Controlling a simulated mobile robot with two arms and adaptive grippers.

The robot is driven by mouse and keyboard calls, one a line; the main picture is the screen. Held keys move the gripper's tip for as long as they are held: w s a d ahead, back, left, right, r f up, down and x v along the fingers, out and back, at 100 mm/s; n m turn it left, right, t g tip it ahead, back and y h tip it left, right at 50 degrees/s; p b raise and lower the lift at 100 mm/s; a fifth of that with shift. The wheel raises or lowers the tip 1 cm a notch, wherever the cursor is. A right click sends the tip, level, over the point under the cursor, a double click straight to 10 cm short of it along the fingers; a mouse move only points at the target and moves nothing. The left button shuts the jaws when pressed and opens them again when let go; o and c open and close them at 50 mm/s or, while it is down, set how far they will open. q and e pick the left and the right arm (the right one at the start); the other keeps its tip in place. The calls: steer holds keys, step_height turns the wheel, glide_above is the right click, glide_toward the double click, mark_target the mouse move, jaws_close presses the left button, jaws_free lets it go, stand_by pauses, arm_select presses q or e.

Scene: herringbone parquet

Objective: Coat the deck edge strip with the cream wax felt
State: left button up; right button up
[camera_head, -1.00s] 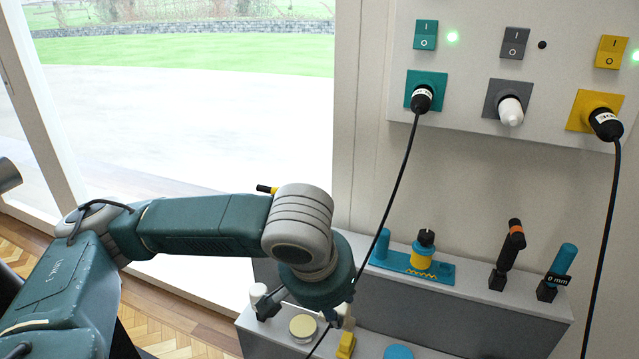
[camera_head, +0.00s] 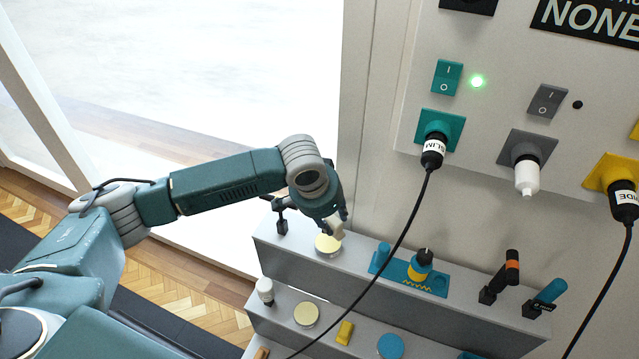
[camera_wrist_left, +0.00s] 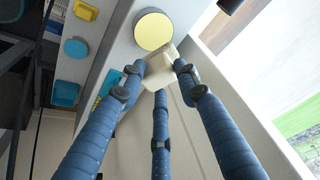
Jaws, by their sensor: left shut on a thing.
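My left gripper (camera_head: 337,225) is shut on a small cream block, the wax felt (camera_head: 335,231). It is just above the upper grey shelf, beside a round pale-yellow disc (camera_head: 326,243). In the left wrist view, the gripper's blue ribbed fingers (camera_wrist_left: 160,85) close around the cream felt (camera_wrist_left: 160,68). Its far end is close to the pale-yellow disc (camera_wrist_left: 154,31); I cannot tell whether they touch. I cannot identify the deck edge strip with certainty. My right gripper is out of view.
The upper shelf (camera_head: 290,252) also holds a blue tool plate (camera_head: 405,272) and upright handles. The lower shelf carries another pale disc (camera_head: 306,314), a yellow block (camera_head: 344,332) and a blue disc (camera_head: 390,346). A black cable (camera_head: 401,238) hangs just right of my gripper.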

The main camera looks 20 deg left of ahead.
arm_select(q)
steer(key=shift+w+a+r+m+p, duration=0.35)
steer(key=shift+a+p, duration=0.25)
steer(key=shift+p, duration=0.5)
steer(key=shift+w+a+f, duration=0.15)
steer(key=shift+a+f, duration=0.05)
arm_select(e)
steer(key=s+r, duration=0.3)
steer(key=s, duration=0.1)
arm_select(q)
step_height(320, 180, down, 6)
steer(key=b, duration=0.6)
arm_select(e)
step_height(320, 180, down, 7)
arm_select(q)
steer(key=shift+r, duration=0.1)
steer(key=shift+f, duration=0.4)
steer(key=shift+f+p, duration=0.15)
steer(key=shift+p, duration=0.2)
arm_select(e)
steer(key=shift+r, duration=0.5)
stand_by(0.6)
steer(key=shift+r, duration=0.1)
arm_select(q)
step_height(320, 180, up, 7)
steer(key=p, duration=0.8)
steer(key=shift+p, duration=0.3)
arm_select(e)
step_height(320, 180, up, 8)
